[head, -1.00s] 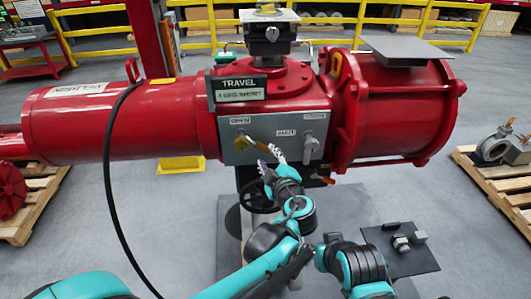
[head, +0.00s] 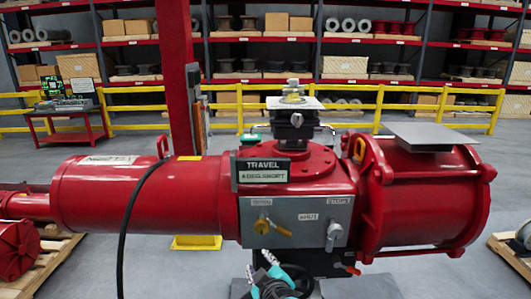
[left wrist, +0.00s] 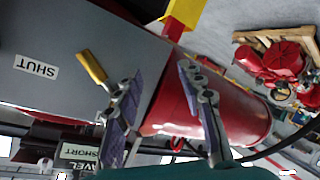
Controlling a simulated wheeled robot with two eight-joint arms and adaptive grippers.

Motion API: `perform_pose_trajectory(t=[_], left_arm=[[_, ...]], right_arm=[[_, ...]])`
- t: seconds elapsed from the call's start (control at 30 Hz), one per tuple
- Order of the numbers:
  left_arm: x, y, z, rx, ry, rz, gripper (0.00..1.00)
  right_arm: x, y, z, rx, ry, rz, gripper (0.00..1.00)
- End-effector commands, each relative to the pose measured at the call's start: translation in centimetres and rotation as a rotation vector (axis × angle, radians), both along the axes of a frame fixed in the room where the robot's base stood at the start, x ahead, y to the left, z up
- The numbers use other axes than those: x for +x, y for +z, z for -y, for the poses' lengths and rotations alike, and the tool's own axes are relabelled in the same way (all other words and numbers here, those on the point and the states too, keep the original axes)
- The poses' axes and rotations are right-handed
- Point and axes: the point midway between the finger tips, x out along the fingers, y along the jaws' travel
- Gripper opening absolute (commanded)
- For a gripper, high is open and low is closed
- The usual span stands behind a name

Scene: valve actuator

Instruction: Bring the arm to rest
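The red valve actuator (head: 130,195) lies across the head view, with a grey control panel (head: 300,215) on its front. A yellow lever (head: 271,228) on the panel's left side points right and slightly down; it also shows in the left wrist view (left wrist: 92,68). A grey lever (head: 333,235) sits at the panel's right. My left gripper (head: 268,258) is just below the panel at the bottom edge. In the left wrist view its fingers (left wrist: 160,78) are apart with nothing between them, and the yellow lever is outside them. My right gripper is not seen.
A black hose (head: 128,220) hangs in front of the left cylinder. An orange-tipped lever (head: 350,269) sticks out below the panel. Pallets stand at left (head: 45,265) and right (head: 512,255). Yellow railing (head: 420,107) and shelves are behind.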

Motion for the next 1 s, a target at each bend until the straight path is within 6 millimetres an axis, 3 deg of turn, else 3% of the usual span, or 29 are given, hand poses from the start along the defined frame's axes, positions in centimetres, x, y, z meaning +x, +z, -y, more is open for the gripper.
perform_pose_trajectory(t=[0.03, 0.2, 0.3, 0.4, 0.5, 0.63, 1.0], left_arm=[[-1.0, -2.4, -3.5, 0.053, 0.004, -0.077, 0.39], [-6.2, -8.4, -11.5, 0.224, -0.105, -0.356, 0.39], [-9.9, -11.8, -14.7, 0.292, -0.213, -0.483, 0.39], [-13.4, -15.0, -16.5, 0.344, -0.342, -0.567, 0.39], [-16.3, -17.5, -17.3, 0.383, -0.464, -0.607, 0.39], [-18.6, -19.5, -17.5, 0.423, -0.58, -0.614, 0.39], [-19.6, -20.1, -17.2, 0.454, -0.653, -0.604, 0.39]], right_arm=[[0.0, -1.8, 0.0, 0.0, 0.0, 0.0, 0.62], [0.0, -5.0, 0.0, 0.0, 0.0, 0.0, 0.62], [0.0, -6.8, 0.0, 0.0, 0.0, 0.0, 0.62], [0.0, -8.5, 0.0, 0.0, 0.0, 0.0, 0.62], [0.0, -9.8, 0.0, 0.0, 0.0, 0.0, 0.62], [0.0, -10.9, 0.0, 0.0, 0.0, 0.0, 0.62], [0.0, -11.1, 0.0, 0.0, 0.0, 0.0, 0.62]])
